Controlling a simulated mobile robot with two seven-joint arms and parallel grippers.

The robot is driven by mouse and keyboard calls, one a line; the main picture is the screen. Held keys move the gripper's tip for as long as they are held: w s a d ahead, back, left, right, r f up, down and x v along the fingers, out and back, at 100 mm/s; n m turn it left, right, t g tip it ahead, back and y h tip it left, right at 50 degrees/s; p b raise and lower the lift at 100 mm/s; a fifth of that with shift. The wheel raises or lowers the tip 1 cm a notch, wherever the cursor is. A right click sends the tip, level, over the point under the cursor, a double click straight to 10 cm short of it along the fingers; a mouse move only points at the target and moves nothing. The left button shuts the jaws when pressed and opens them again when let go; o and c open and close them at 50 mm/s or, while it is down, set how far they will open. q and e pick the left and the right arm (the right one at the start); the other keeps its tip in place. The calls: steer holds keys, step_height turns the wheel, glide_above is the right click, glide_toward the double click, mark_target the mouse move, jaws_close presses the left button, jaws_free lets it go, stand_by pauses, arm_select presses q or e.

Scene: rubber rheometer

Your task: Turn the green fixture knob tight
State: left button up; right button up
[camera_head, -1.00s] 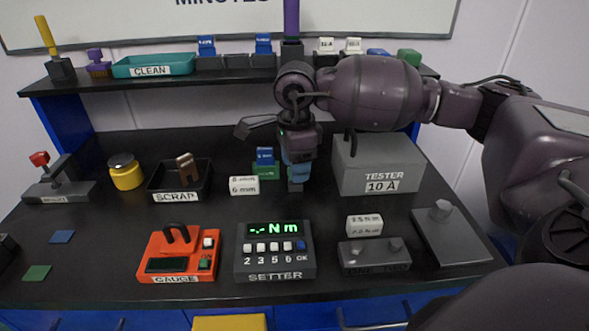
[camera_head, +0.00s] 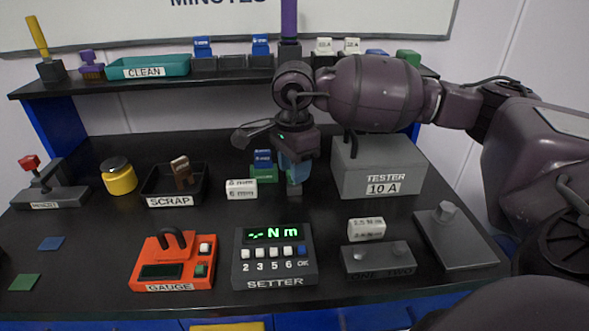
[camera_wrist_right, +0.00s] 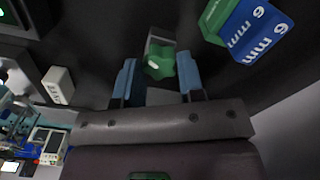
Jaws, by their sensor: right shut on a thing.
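The green knob (camera_wrist_right: 159,62) is a lobed piece seen from above in the right wrist view, in front of a grey block. My right gripper (camera_wrist_right: 158,78) has its two blue fingers on either side of the knob and is shut on it. In the head view the right gripper (camera_head: 295,178) points down at the back of the bench, left of the tester, and hides the knob. My left gripper is not in view.
A blue block (camera_head: 262,158) on a green block (camera_head: 264,175) stands just left of the right gripper. The grey tester (camera_head: 377,164) stands close on the right. A white block (camera_head: 241,189), the setter (camera_head: 274,271) and the orange gauge (camera_head: 159,271) are nearer the front.

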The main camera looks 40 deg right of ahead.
steer(key=m, duration=0.3)
steer(key=shift+p, duration=0.35)
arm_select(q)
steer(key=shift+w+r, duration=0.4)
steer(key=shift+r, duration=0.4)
arm_select(e)
steer(key=shift+m, duration=0.6)
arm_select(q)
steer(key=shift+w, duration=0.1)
arm_select(e)
steer(key=shift+m+p, duration=0.35)
steer(key=shift+m, duration=0.35)
steer(key=m, duration=0.2)
steer(key=shift+m+p, duration=0.3)
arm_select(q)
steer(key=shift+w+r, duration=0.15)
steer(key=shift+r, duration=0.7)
arm_select(e)
steer(key=shift+m, duration=0.3)
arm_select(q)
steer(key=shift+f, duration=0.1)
